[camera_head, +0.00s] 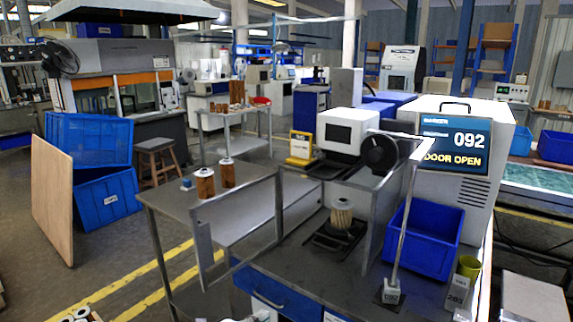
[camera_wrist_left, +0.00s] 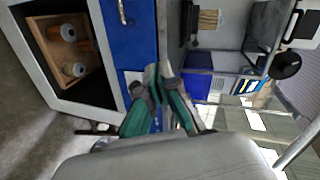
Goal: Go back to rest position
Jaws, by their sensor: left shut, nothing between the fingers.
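My left gripper (camera_wrist_left: 157,75) is seen from behind in the left wrist view, with its green and grey fingers together and nothing between them. It points toward the blue drawer front (camera_wrist_left: 130,35) of the bench. In the head view only a small pale part of it shows at the bottom edge (camera_head: 258,317). My right gripper is not in view. A cream pleated filter cartridge (camera_head: 342,214) stands upright on a black fixture (camera_head: 334,238). Two brown cartridges with white caps (camera_head: 205,183) (camera_head: 227,174) stand on the grey table.
Upright metal frames (camera_head: 205,255) rise near the fixture. A wooden tray (camera_wrist_left: 52,22) holds several cartridges at left.

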